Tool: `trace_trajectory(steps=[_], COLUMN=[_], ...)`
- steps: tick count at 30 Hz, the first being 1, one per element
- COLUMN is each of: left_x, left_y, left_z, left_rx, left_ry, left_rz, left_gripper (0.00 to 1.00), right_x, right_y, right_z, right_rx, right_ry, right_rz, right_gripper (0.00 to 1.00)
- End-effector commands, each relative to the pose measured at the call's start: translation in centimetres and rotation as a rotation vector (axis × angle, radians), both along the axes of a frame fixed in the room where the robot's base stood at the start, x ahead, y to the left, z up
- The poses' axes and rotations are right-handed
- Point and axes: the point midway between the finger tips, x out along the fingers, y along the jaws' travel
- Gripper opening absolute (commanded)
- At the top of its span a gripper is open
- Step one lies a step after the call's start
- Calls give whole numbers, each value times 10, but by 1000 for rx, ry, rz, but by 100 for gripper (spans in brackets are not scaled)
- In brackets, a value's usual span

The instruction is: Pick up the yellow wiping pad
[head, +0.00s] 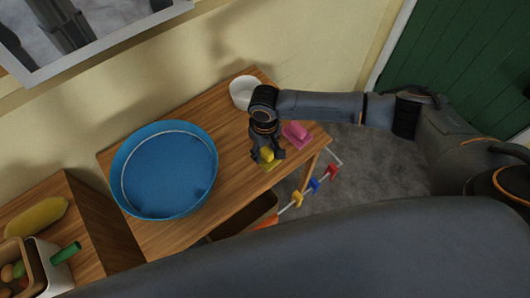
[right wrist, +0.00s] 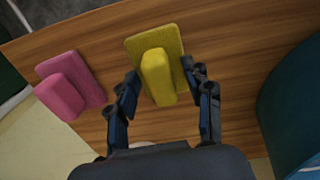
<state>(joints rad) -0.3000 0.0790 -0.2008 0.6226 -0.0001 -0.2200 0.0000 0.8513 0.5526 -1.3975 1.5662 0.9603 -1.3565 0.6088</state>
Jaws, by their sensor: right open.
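The yellow wiping pad (right wrist: 158,75) lies on the wooden table, a flat square base with a raised block handle. In the right wrist view, my right gripper (right wrist: 163,82) is open, with one finger on each side of the pad's handle and visible gaps between. In the head view, the right gripper (head: 267,153) points down over the yellow pad (head: 267,158), which it partly hides. Whether the fingertips touch the base is hard to tell. My left gripper is not in view.
A pink wiping pad (head: 296,133) lies close by; it also shows in the right wrist view (right wrist: 69,86). A large blue basin (head: 165,170) and a white bowl (head: 243,92) stand on the wooden table (head: 232,189). The table's edge is near the pads.

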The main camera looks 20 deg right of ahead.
Motion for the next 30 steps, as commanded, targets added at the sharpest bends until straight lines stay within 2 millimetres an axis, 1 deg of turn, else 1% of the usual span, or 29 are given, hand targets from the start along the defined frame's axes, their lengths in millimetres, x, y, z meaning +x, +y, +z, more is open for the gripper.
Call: trace_trajectory(steps=[1,5,8,9,11,12,13,18,24,28,30], left_x=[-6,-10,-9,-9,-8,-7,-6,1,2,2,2], left_y=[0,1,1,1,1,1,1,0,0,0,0], left_z=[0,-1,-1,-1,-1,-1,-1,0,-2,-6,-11], left_rx=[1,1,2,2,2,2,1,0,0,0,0], left_ry=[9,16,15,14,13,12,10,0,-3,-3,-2], left_rz=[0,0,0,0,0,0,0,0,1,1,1], left_gripper=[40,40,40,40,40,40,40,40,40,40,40], right_x=[0,0,0,0,0,0,0,0,1,1,1], right_y=[0,0,0,0,0,0,0,0,0,0,0], right_z=[-1,0,0,0,0,0,0,0,2,10,19], right_rx=[0,0,0,0,0,0,0,0,2,2,3], right_ry=[0,0,0,0,0,0,0,-1,-1,-2,-4], right_rz=[1,1,1,0,0,0,0,0,0,1,1], right_gripper=[51,51,33,24,12,4,0,0,0,0,0])
